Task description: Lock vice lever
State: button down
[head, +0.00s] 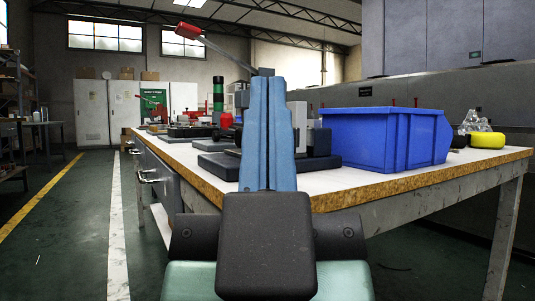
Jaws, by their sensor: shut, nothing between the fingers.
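The vice lever (220,50) is a thin grey rod with a red grip (190,31) at its upper left end. It slants down to the right to a small dark block (263,72) just above my fingertips in the picture. My gripper (266,80) points away from me with its two blue fingers together, shut and empty. Whether the fingertips touch the lever or its block cannot be told. Most of the vice is hidden behind the fingers. Grey and dark parts (320,143) show just right of them, perhaps part of it.
The white workbench (360,190) has a wooden edge. On it are a blue bin (385,140) to the right, a yellow ring-like item (488,141), and a dark flat block (218,164) left of my fingers. Several tools stand farther back. The floor at left is clear.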

jog(key=shift+d, duration=0.25)
